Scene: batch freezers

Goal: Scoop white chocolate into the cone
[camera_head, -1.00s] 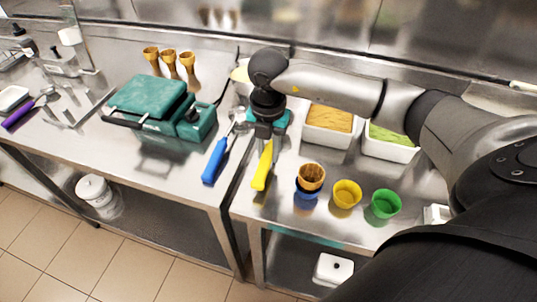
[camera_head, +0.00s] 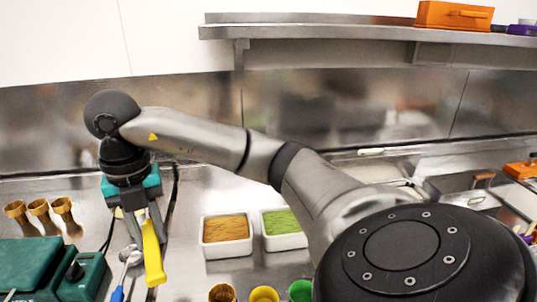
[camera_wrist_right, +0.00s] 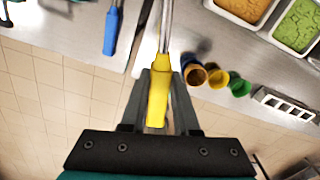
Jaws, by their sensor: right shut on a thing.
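My right gripper (camera_head: 141,214) is shut on the yellow handle (camera_head: 153,258) of a scoop. The handle also shows between the fingers in the right wrist view (camera_wrist_right: 158,95), with its metal shaft reaching away from the gripper. The brown cone (camera_head: 222,293) stands at the bottom edge of the head view, to the right of the gripper. In the right wrist view the cone (camera_wrist_right: 196,75) sits in a blue holder (camera_wrist_right: 188,61). A small pale patch (camera_head: 118,213) shows beside the right gripper; I cannot tell whether it is the white chocolate. My left gripper is out of view.
Tubs of tan (camera_head: 226,229) and green (camera_head: 283,222) filling stand right of my gripper. Yellow (camera_head: 264,294) and green (camera_head: 300,291) cups stand near the cone. A blue-handled scoop (camera_head: 129,260) lies close by. A green appliance (camera_head: 80,275) stands at left.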

